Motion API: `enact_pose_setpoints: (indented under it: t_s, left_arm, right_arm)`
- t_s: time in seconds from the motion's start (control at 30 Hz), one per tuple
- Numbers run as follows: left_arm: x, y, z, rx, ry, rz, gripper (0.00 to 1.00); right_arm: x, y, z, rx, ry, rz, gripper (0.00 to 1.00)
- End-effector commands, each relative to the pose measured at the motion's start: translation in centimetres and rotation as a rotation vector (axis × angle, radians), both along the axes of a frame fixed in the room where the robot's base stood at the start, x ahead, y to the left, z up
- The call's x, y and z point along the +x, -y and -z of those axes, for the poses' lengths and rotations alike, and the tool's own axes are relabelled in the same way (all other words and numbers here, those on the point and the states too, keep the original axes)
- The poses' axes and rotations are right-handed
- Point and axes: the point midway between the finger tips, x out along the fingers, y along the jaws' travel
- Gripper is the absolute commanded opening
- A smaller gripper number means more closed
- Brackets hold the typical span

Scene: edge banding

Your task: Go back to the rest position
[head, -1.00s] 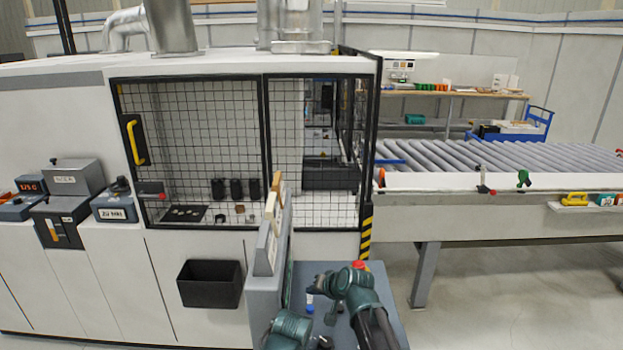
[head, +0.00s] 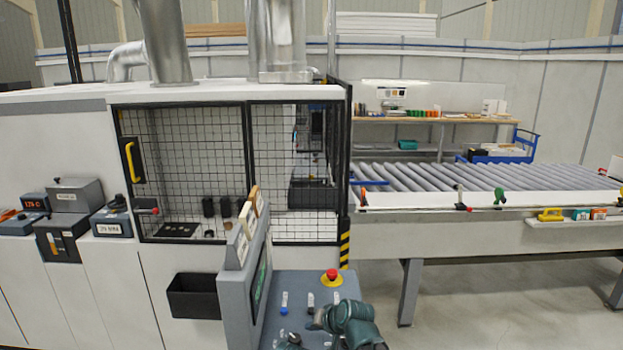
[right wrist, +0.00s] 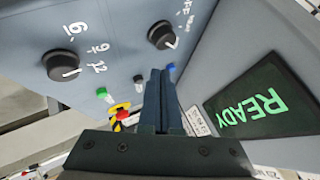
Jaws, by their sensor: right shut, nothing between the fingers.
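My right gripper (head: 313,322) is low in the head view, over the grey control panel (head: 300,280) at the end of the machine. In the right wrist view its two dark fingers (right wrist: 160,75) are together with nothing between them. They point over the panel face, in front of its switches and beside two black knobs (right wrist: 64,66) (right wrist: 163,35). Whether the fingertips touch the panel I cannot tell. My left gripper is not clearly seen in either view.
A red emergency stop (head: 331,275) stands on the panel, near a blue switch (head: 284,309). The screen (right wrist: 262,103) reads READY. The caged machine (head: 190,165) with a black bin (head: 195,295) is left; the roller conveyor (head: 430,180) is right. Open floor lies below the conveyor.

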Motion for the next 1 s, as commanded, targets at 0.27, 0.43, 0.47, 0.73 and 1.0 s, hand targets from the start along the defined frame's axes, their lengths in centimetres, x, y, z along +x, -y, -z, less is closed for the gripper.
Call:
enact_pose_setpoints:
  t_s: [0.27,0.43,0.47,0.73,1.0]
  left_arm:
    - [0.0,0.0,0.8,0.000,0.000,-0.001,0.77]
    - [0.0,0.0,1.5,0.000,0.000,-0.001,0.77]
    - [0.0,0.0,1.7,0.000,0.000,-0.001,0.77]
    - [0.0,0.0,3.3,0.000,0.000,-0.001,0.77]
    - [0.0,0.0,3.9,0.000,0.000,-0.002,0.77]
  right_arm:
    - [-4.1,-0.3,2.6,-0.109,-0.079,-0.089,0.00]
    - [-8.4,-0.1,5.0,-0.220,-0.165,-0.172,0.00]
    - [-9.3,0.1,5.4,-0.247,-0.184,-0.188,0.00]
    - [-19.2,3.0,9.3,-0.522,-0.401,-0.351,0.00]
    - [-24.2,5.7,9.9,-0.682,-0.536,-0.417,0.00]
